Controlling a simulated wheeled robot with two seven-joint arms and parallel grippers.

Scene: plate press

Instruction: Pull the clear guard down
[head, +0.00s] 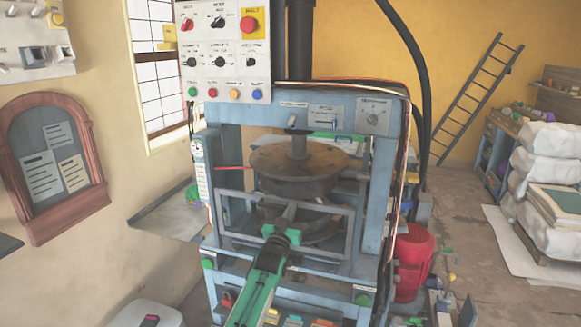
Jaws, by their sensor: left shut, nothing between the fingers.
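The plate press (382,150) stands in the middle of the head view, with a round dark upper platen (290,160) in its opening. A grey-framed clear guard (330,206) spans the front of the opening at its lower part, below the upper platen. Its clear pane is hard to make out. My left gripper (288,213) is shut and empty, in front of the guard frame near its middle. I cannot tell whether its fingertips touch the frame. My arm hides part of the guard's lower edge. My right gripper is not in view.
A control panel (223,50) with knobs and buttons hangs above the press at the left. A red motor (413,262) stands at the press's right foot. White sacks (548,150) are stacked at the far right. Open floor (460,215) lies between them.

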